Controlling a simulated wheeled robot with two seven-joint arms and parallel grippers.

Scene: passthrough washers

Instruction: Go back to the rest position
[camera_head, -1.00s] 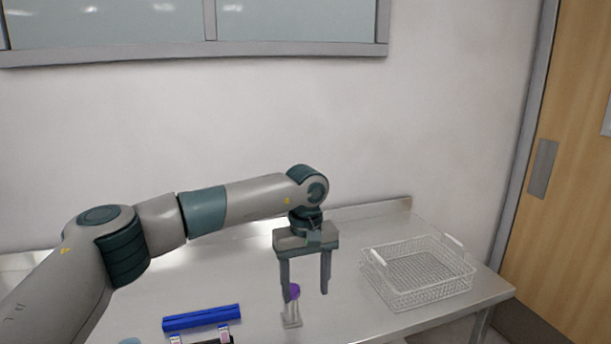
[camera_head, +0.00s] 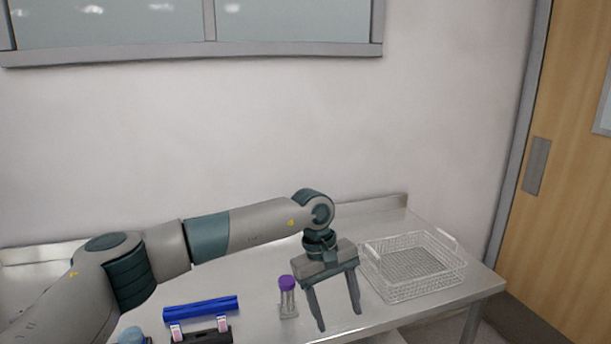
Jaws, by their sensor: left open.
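My left gripper (camera_head: 339,322) is open and empty, with its two fingers pointing down over the right part of the steel table (camera_head: 250,270). It is to the right of a clear tube with a purple cap (camera_head: 287,284), which stands upright on a small holder on the table. The gripper is apart from the tube. My right gripper does not show.
A white wire basket (camera_head: 412,266) stands at the table's right end, close behind and right of the gripper. A blue rack (camera_head: 201,306) and a black item with pink-white pieces (camera_head: 203,335) lie front left. A wall is behind; a wooden door (camera_head: 565,190) is at right.

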